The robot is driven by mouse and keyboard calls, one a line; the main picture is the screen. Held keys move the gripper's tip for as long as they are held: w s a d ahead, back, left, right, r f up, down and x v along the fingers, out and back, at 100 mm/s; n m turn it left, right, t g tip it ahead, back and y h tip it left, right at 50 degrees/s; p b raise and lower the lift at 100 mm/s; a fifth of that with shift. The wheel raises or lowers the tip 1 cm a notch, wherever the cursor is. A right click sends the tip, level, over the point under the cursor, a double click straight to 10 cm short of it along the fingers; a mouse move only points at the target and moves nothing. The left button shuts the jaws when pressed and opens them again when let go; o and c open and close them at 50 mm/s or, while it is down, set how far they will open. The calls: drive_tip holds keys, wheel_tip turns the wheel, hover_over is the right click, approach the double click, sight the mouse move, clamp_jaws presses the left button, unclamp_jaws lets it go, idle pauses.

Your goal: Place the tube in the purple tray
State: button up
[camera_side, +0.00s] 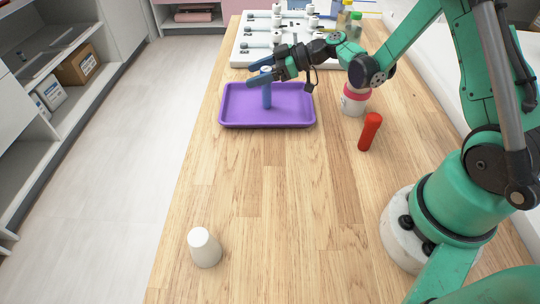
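A blue tube (267,97) with a pale top stands about upright over the floor of the purple tray (236,121). I cannot tell whether its lower end touches the tray. My gripper (262,74) reaches in from the right, with one finger on each side of the tube near its top. The near finger hides part of the tube. I cannot tell whether the fingers press on it or stand slightly apart.
A red cylinder (370,132) and a white jar with a pink-red lid (354,100) stand right of the tray. A white cup-like object (204,248) is at the front left. A white rack board (246,50) lies behind the tray. The middle of the wooden table (285,200) is clear.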

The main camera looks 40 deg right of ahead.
drive_tip(key=shift+s+d+r, duration=0.2)
drive_tip(key=shift+d+r, duration=0.05)
drive_tip(key=v, duration=0.5)
drive_tip(key=shift+s+d+r, duration=0.15)
drive_tip(key=shift+s+d, duration=0.05)
drive_tip(key=shift+s+d+r, duration=0.15)
drive_tip(key=shift+s+d, duration=0.05)
drive_tip(key=shift+s, duration=0.05)
drive_tip(key=s+a+r+m+g+h, duration=0.2)
drive_tip(key=s+a+r+m+h, duration=0.2)
drive_tip(key=s+a+m+h, duration=0.3)
drive_tip(key=s+m+h, duration=0.2)
drive_tip(key=s, duration=0.2)
drive_tip(key=shift+h, duration=0.3)
